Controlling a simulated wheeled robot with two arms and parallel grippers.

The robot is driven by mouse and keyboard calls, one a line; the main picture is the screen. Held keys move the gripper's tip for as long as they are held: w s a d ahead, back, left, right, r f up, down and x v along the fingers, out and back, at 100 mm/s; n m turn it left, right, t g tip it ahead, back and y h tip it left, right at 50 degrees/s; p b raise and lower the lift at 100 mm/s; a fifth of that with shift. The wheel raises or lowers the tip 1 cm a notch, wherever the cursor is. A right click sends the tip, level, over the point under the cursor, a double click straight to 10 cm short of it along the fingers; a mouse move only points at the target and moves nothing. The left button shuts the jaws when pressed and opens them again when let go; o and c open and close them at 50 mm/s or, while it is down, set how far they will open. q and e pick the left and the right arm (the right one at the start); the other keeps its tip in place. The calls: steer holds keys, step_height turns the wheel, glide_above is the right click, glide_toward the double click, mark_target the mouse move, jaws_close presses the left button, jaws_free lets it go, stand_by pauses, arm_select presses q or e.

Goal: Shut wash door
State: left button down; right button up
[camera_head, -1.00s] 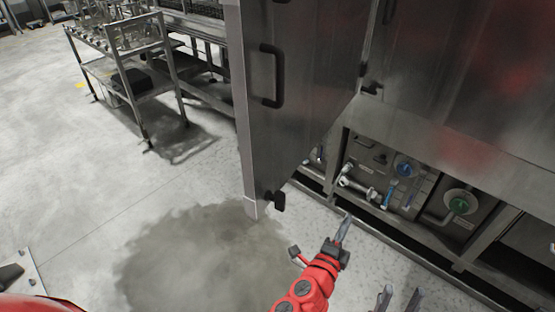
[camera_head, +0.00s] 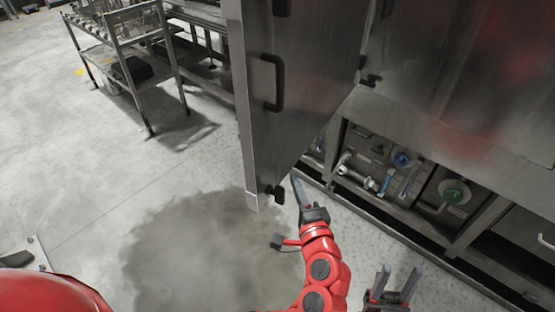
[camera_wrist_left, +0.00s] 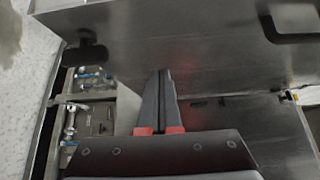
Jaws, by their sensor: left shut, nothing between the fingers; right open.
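The wash door (camera_head: 302,100) is a tall steel panel that stands open, swung out from the washer body (camera_head: 460,90). It has a black handle (camera_head: 271,82) and a small black latch (camera_head: 277,194) at its lower corner. My left gripper (camera_head: 294,180) is shut and empty, close to the door's lower edge on the washer side. In the left wrist view the closed fingers (camera_wrist_left: 161,75) point at the door's steel face (camera_wrist_left: 185,40); whether they touch it I cannot tell. My right gripper (camera_head: 400,280) is open and empty at the bottom of the head view, away from the door.
Valves and pipes (camera_head: 400,175) sit in an open bay under the washer. A steel rack cart (camera_head: 125,65) stands at the back left. The grey floor left of the door is clear, with a dark wet-looking patch (camera_head: 190,250).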

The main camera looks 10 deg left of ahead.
mark_target(273, 154)
arm_select(q)
steer(key=w+a+p, duration=0.3)
steer(key=w+a, duration=0.2)
steer(key=shift+w+r, duration=0.1)
steer(key=shift+w+a, duration=0.1)
steer(key=shift+a, duration=0.25)
steer(key=shift+a, duration=0.1)
